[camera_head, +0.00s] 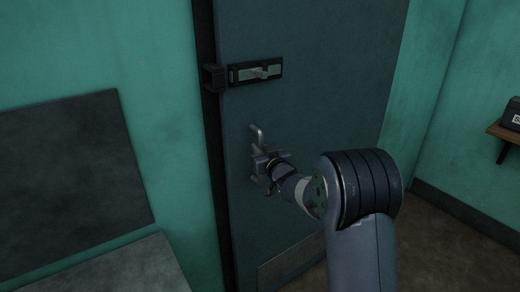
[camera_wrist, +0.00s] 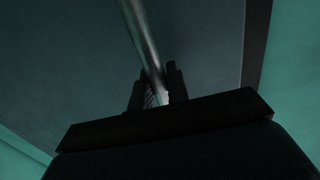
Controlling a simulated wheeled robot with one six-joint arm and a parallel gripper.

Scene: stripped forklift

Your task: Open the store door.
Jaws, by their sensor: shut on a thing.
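The store door (camera_head: 300,110) is a dark blue-grey panel in the middle of the head view. It looks closed or nearly closed against its black frame on the left. A slide bolt (camera_head: 256,71) is mounted on the door's upper left, beside a dark keeper (camera_head: 213,77) on the frame. I cannot tell whether the bolt reaches into the keeper. A pale metal bar handle (camera_head: 256,134) stands below the bolt. My gripper (camera_head: 262,167) is shut on the handle's lower part. In the wrist view the handle (camera_wrist: 143,38) runs down between the fingers of my gripper (camera_wrist: 156,92).
A dark panel (camera_head: 70,185) is on the green wall at left, with a grey surface (camera_head: 120,268) below it. A wooden shelf (camera_head: 505,133) with a dark box (camera_head: 512,113) is on the right wall. Brown floor (camera_head: 445,240) shows at lower right.

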